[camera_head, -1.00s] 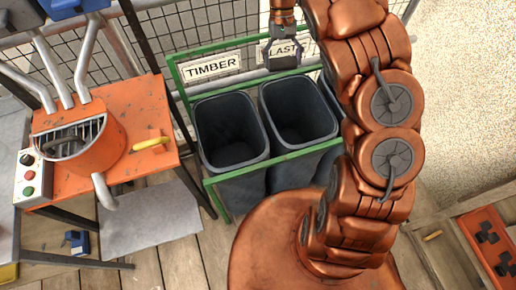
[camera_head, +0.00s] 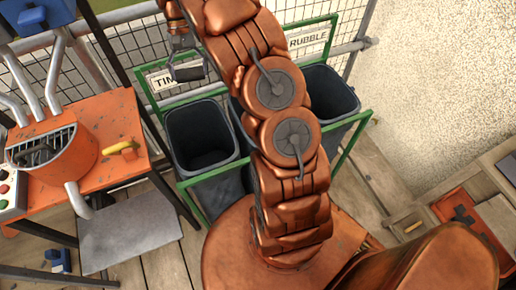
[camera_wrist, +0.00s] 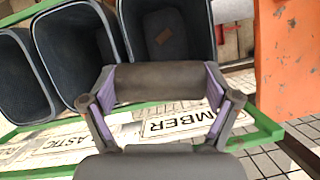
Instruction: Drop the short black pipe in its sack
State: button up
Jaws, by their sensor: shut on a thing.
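My gripper (camera_head: 186,62) is shut on the short black pipe (camera_head: 190,73), which lies crosswise between its fingers. The pipe also shows in the wrist view (camera_wrist: 160,82). In the head view the gripper hangs in front of the TIMBER sign (camera_head: 162,82), behind the dark timber sack (camera_head: 205,172). The rubble sack (camera_head: 335,92) stands at the right of the green frame. The plastic sack is mostly hidden behind my arm in the head view; in the wrist view it is the middle one (camera_wrist: 75,45).
A brown piece (camera_wrist: 165,37) lies inside the timber sack. A green frame (camera_head: 150,100) surrounds the sacks, with a wire mesh fence behind. An orange table (camera_head: 115,130) with a yellow-handled object (camera_head: 122,147) stands left. An orange case (camera_head: 470,215) lies at the right.

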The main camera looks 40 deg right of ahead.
jog(key=s+d+r+m+t+y, duration=0.1)
jog(key=s+d+r+m+t, duration=0.1)
jog(key=s+d+m, duration=0.4)
jog(key=s+d+r+m+t, duration=0.2)
jog(key=d+m, duration=0.2)
jog(key=d, duration=0.4)
jog(key=s+d+r+m+t+y, duration=0.1)
jog(key=s+d+r+m, duration=0.2)
jog(key=s+d+m, duration=0.3)
notch_tip(320, 180, down, 6)
jog(key=w+d+b, duration=0.1)
jog(key=b, duration=0.2)
jog(key=shift+w+d+f, duration=0.15)
jog(key=shift+d+f, duration=0.05)
jog(key=shift+f, duration=0.05)
jog(key=o, duration=0.7)
jog(key=shift+o, duration=0.2)
jog(key=shift+r+t, duration=0.15)
jog(key=shift+t, duration=0.15)
jog(key=v, duration=1.1)
jog(key=shift+r, duration=0.4)
